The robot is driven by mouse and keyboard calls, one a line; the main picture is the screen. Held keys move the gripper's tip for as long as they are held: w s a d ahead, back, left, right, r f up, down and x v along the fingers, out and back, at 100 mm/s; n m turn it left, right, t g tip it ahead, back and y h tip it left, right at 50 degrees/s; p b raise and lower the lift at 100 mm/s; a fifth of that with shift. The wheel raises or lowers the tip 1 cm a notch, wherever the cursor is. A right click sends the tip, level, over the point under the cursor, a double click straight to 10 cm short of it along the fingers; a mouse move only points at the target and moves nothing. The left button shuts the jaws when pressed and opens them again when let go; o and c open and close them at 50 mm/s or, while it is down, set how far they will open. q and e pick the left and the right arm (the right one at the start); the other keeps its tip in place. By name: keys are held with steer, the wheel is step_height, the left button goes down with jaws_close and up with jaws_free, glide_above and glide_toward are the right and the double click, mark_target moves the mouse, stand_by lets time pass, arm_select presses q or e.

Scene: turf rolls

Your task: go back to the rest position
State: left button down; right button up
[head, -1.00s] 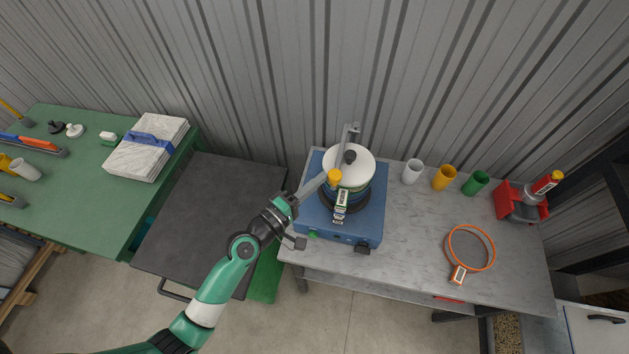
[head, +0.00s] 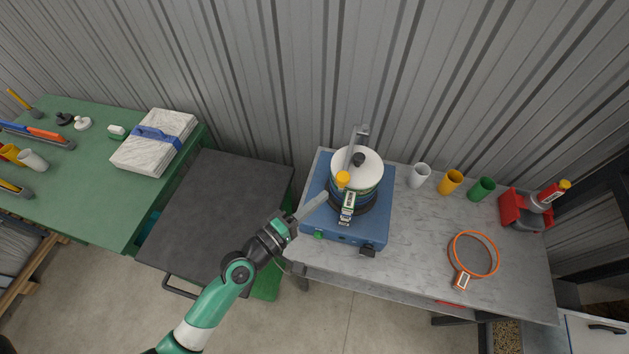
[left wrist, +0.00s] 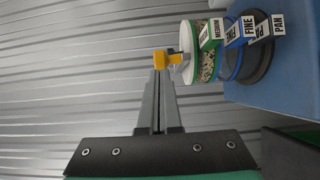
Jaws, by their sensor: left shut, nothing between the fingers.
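My left gripper (head: 306,207) is shut and empty, just left of the blue sieve shaker (head: 318,223) at its front left corner. In the left wrist view its closed fingers (left wrist: 158,80) point toward a yellow knob (left wrist: 160,58), with nothing between them. A stack of sieves with a white lid (head: 356,168) stands on the shaker. The yellow knob (head: 342,179) is at the stack's left side. Labels reading FINE and PAN (left wrist: 263,27) show in the wrist view. My right gripper is not in view.
A grey marble-like table (head: 410,240) carries white, yellow (head: 450,182) and green cups, an orange-rimmed hoop (head: 473,255) and a red holder (head: 524,210). A dark flat surface (head: 215,215) lies left of my arm. A green table (head: 90,200) holds a folded white stack (head: 155,142).

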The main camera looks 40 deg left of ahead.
arm_select(q)
steer(key=s+d+p, duration=0.1)
steer(key=d, duration=0.1)
steer(key=s+d+p, duration=0.1)
steer(key=d+p, duration=0.1)
steer(key=shift+s+d, duration=0.15)
steer(key=shift+s, duration=0.05)
